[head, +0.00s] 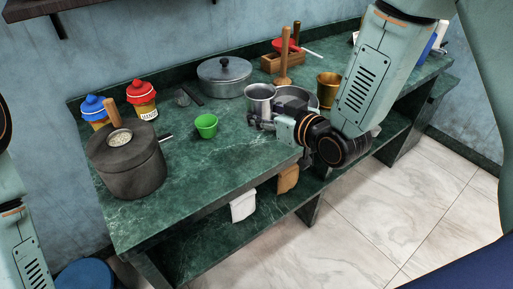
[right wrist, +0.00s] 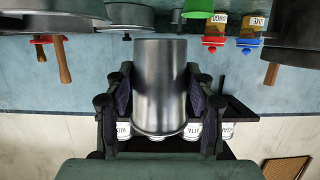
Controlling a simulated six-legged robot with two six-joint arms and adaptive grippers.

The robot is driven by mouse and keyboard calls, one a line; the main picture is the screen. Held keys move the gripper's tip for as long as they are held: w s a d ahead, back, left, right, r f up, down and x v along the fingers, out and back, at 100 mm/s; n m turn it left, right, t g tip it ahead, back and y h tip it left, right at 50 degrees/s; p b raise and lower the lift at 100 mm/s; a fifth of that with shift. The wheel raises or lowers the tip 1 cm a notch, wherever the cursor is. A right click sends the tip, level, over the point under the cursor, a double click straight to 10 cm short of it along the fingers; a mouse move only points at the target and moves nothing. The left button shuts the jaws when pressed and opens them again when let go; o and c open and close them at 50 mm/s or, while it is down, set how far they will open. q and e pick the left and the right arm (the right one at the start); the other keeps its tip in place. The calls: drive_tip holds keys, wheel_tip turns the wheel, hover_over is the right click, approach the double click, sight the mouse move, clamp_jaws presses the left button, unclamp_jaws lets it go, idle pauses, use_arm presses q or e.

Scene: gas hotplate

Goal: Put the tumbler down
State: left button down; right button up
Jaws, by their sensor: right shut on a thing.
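The tumbler (head: 260,98) is a plain silvery metal cup. My right gripper (head: 263,119) is shut on it, and in the right wrist view a finger pad presses each side of the tumbler (right wrist: 160,88). It looks upright, with its mouth up; the right wrist view is upside down. My left gripper is out of the picture; only part of my left arm shows at the left edge.
A green cup (head: 206,125) stands left of the tumbler. Behind are a lidded pot (head: 224,76) and a wooden pestle (head: 284,60); a brass mortar (head: 328,88) is to the right. A dark pot (head: 128,168) and two jars stand left. The counter's front middle is bare.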

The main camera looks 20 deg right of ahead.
drive_tip(key=shift+w+a+r, duration=0.2)
drive_tip(key=shift+w+r, duration=0.2)
drive_tip(key=shift+w, duration=0.15)
drive_tip(key=f, duration=0.2)
drive_tip(key=f+b, duration=0.1)
drive_tip(key=f, duration=0.3)
drive_tip(key=shift+w+a+f, duration=0.1)
drive_tip(key=shift+w, duration=0.15)
drive_tip(key=f, duration=0.1)
drive_tip(key=f+b, duration=0.1)
drive_tip(key=f, duration=0.1)
drive_tip(key=shift+s+f, duration=0.15)
drive_tip(key=shift+s, duration=0.1)
drive_tip(key=shift+w+f, duration=0.2)
drive_tip(key=shift+s+f+b, duration=0.1)
drive_tip(key=shift+s+b, duration=0.05)
drive_tip(key=shift+b, duration=0.15)
drive_tip(key=o, duration=1.2)
drive_tip(key=shift+f, duration=0.1)
